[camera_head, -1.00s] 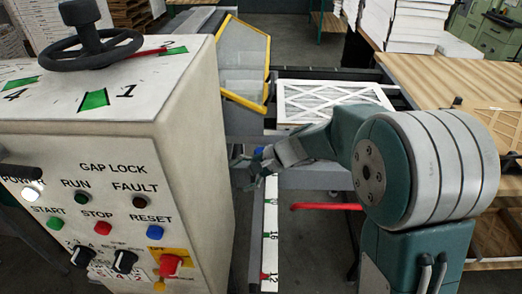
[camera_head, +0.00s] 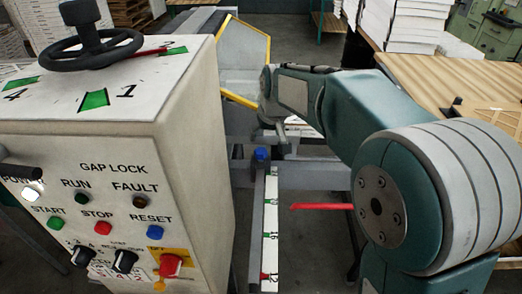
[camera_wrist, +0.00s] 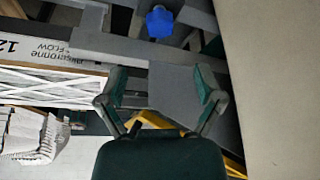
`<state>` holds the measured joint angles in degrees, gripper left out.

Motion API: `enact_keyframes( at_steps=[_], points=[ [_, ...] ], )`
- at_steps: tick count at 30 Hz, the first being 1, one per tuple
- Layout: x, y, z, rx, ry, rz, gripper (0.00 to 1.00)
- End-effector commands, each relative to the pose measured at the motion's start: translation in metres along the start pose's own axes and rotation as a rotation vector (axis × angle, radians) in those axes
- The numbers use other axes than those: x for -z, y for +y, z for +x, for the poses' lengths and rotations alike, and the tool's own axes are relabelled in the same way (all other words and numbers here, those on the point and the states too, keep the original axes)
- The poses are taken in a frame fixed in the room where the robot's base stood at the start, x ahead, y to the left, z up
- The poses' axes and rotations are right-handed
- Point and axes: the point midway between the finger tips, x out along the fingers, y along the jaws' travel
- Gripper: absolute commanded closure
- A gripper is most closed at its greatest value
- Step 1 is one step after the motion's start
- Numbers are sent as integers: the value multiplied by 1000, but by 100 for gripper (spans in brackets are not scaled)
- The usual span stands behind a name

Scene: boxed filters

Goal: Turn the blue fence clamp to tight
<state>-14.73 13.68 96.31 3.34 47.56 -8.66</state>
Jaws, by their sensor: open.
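The blue fence clamp (camera_head: 262,154) is a small blue knob on the fence rail, at the far end of the white scale strip (camera_head: 270,215). It also shows in the wrist view (camera_wrist: 160,22) near the top edge, ahead of my gripper (camera_wrist: 162,92). My gripper is open and empty, with its two green-padded fingers apart. The clamp lies beyond the fingertips and is not touched. In the head view my arm reaches over the machine beyond the clamp, and the fingers are mostly hidden behind the arm links.
A control cabinet (camera_head: 205,150) with a black handwheel (camera_head: 90,38) stands close on the left. A red lever (camera_head: 322,206) sticks out right of the scale. A yellow-framed guard (camera_head: 248,45) stands behind the clamp. A white pleated filter (camera_wrist: 45,82) shows left in the wrist view.

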Motion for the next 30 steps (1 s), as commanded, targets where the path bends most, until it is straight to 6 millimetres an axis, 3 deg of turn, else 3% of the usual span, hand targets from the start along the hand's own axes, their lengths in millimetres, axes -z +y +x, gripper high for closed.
enact_keyframes(
  at_steps=[13, 18, 26, 28, 30],
  points=[
    [-1, -1, 79, 2, -4, 2, 15],
    [-1, 0, 92, 2, -2, 2, 15],
    [-1, 0, 93, 2, -2, 3, 15],
    [-1, 0, 93, 2, -2, 3, 37],
    [-1, 0, 93, 2, -2, 3, 68]
  ],
)
